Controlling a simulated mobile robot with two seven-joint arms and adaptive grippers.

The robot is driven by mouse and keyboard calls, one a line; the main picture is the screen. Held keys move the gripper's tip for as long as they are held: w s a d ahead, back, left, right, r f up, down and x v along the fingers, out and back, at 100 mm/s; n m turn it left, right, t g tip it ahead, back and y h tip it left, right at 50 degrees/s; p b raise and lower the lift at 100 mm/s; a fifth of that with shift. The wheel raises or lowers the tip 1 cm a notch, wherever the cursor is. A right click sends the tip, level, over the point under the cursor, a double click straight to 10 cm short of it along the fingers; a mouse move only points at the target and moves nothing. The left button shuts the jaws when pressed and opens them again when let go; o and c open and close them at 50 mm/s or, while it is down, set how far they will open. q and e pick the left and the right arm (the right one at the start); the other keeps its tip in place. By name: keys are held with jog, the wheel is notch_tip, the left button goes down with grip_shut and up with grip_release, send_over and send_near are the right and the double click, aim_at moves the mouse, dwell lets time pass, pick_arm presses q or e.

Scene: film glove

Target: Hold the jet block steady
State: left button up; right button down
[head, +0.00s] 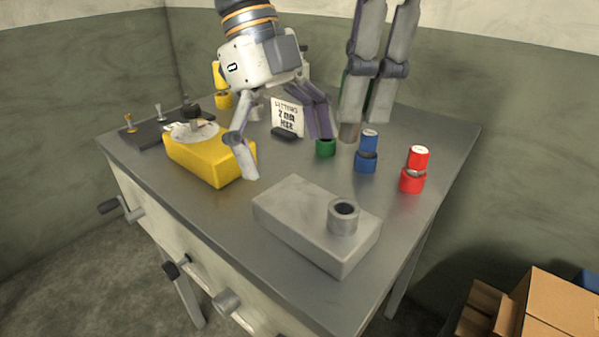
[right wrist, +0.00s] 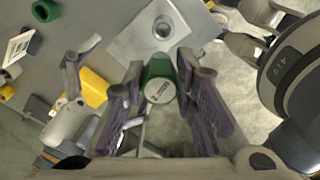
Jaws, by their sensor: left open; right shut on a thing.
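The jet block, a grey slab (head: 290,222) with a raised round socket (head: 343,216), lies on the front of the table. It also shows at the top of the right wrist view (right wrist: 135,48), its socket hole uncovered. My left gripper (head: 286,150) is open above the table behind the block, fingers spread, with nothing between them. My right gripper (head: 366,112) is shut on a green cylinder, clear in the right wrist view (right wrist: 158,72) with a pale lettered end.
An empty green cup (head: 325,149), a blue piece in a blue cup (head: 366,162) and a red piece in a red cup (head: 412,181) stand along the right. A yellow block (head: 199,161), a dark tray (head: 148,138) and a lettered card (head: 287,116) are farther left. Cardboard boxes (head: 559,300) sit lower right.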

aim_at(308, 206)
pick_arm(q)
jog(key=x, duration=0.9)
jog(key=shift+a, duration=0.1)
jog(key=shift+c, duration=0.3)
jog(key=c, duration=1.7)
pick_arm(e)
notch_tip(308, 206, down, 2)
jog(key=n+h, duration=0.1)
jog(key=n, duration=0.2)
